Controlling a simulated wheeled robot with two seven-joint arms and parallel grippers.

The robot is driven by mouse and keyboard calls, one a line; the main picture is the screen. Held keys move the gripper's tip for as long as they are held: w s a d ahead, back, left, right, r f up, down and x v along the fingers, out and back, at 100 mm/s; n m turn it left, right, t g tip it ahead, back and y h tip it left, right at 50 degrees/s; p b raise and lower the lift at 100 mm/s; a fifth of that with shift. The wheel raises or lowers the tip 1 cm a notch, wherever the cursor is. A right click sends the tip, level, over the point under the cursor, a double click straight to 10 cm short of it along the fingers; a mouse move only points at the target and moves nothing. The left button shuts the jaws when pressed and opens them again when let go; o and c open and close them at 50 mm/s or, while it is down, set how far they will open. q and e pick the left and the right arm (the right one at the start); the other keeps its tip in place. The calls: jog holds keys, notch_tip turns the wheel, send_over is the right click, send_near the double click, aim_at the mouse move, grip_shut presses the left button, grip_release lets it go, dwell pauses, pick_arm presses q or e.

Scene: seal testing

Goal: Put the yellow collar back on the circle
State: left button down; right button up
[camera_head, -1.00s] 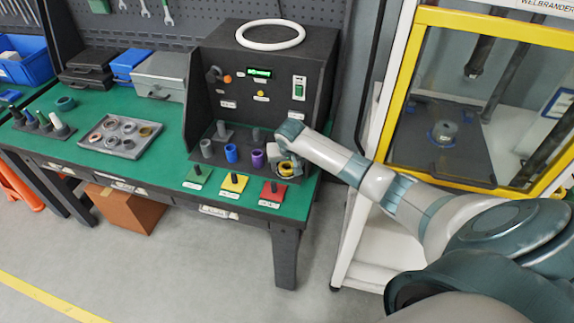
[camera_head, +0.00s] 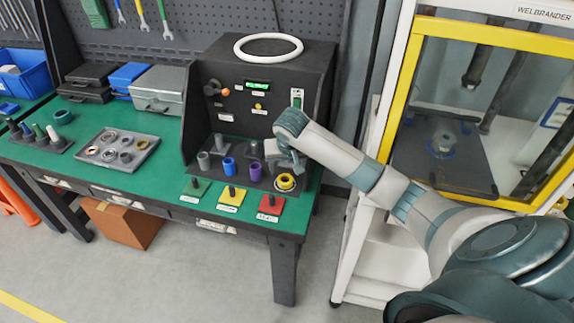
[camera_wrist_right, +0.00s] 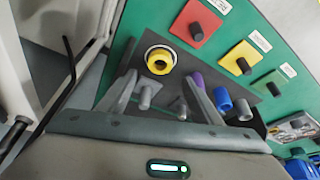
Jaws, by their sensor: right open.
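The yellow collar (camera_head: 286,182) sits at the right front corner of the dark board, and it also shows in the right wrist view (camera_wrist_right: 159,61). It looks flat, with a dark centre and a pale circle around it. I cannot tell whether it is fully seated. My right gripper (camera_head: 287,165) is just behind and above the collar in the head view. In the right wrist view its two fingers (camera_wrist_right: 162,84) are spread, with nothing between them. The collar lies beyond the fingertips, apart from them. My left gripper is not in view.
A purple cylinder (camera_head: 255,169) and a blue one (camera_head: 228,166) stand left of the collar. Grey posts stand behind. The black test box (camera_head: 290,65) rises behind.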

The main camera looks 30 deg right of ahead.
jog(key=shift+v, duration=1.2)
jog(key=shift+f, duration=0.1)
